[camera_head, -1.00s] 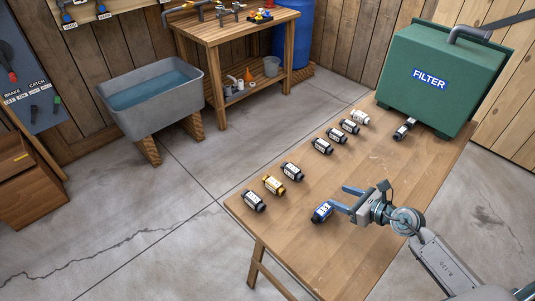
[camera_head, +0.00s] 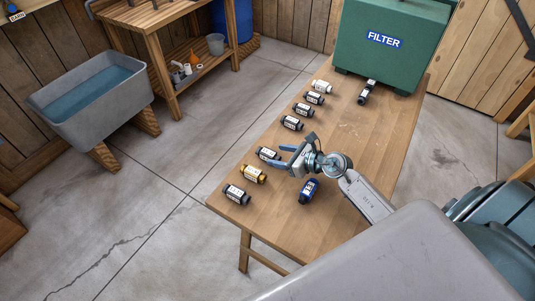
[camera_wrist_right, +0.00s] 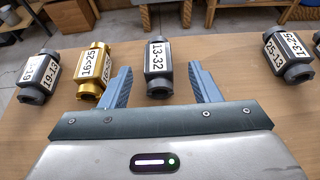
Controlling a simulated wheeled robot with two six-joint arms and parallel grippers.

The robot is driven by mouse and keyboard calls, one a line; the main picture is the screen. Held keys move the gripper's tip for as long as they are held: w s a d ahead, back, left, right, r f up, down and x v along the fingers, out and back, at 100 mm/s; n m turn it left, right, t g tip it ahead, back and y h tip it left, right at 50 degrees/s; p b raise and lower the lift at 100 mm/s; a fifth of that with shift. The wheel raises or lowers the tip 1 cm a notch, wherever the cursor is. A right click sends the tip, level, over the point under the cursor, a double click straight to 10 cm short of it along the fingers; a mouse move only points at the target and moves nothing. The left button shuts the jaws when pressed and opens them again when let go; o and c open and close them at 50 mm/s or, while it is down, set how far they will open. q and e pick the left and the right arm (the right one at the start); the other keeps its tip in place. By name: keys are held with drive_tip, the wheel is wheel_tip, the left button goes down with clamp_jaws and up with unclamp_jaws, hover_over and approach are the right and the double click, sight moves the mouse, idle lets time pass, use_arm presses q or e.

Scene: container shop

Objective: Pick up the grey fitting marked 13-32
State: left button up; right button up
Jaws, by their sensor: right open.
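The grey fitting marked 13-32 (camera_wrist_right: 158,72) lies on the wooden table, its white label facing up in the right wrist view. In the head view it is the dark fitting (camera_head: 267,153) just beyond my right gripper's fingers. My right gripper (camera_head: 279,156) is open and empty, low over the table. In the wrist view its two blue fingers (camera_wrist_right: 159,84) point at the fitting, one to each side, with gaps; I cannot tell how far the fitting is between them. My left gripper is not in view.
A yellow fitting marked 16>25 (camera_wrist_right: 92,70) lies close on the left, with a dark one marked 19-13 (camera_wrist_right: 38,75) beyond. A grey fitting marked 25-13 (camera_wrist_right: 287,58) lies to the right. A blue fitting (camera_head: 309,191) lies near my right arm. The green filter box (camera_head: 390,45) stands at the table's far end.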

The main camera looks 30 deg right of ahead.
sight(274, 154)
drive_tip(key=shift+w+a, duration=0.2)
drive_tip(key=shift+w, duration=0.1)
drive_tip(key=p+x, duration=0.1)
drive_tip(key=x, duration=0.3)
drive_tip(key=shift+a+p, duration=0.15)
drive_tip(key=shift+p, duration=0.2)
drive_tip(key=shift+w+a+f, duration=0.1)
drive_tip(key=shift+f, duration=0.1)
drive_tip(key=shift+c, duration=1.2)
drive_tip(key=c, duration=0.8)
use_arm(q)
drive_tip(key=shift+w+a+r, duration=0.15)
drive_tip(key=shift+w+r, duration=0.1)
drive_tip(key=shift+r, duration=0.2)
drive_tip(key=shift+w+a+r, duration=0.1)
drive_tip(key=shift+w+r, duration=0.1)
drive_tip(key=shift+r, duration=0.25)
use_arm(e)
drive_tip(key=shift+r, duration=0.1)
